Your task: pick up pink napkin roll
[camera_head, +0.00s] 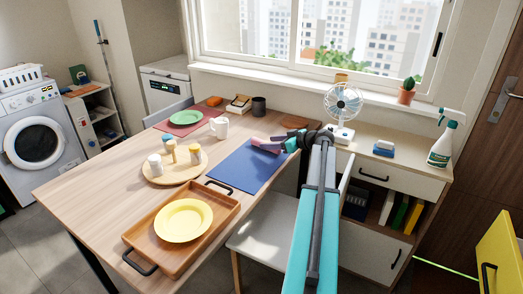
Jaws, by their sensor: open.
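The pink napkin roll (265,147) is a small pink shape at the far edge of the blue placemat (245,170), near the table's back right side. My gripper (277,142) is at the end of my turquoise and grey arm, which reaches in from the bottom right. It is open and right at the roll, overlapping it in the picture. The roll is partly hidden by the gripper, and I cannot tell whether the fingers touch it.
A wooden tray (226,215) with a yellow plate (184,220) is in front. A round board (152,175) carries several small jars. A white mug (219,127), a dark cup (259,106) and a green plate (186,118) stand behind. A fan (342,103) stands on the cabinet at right.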

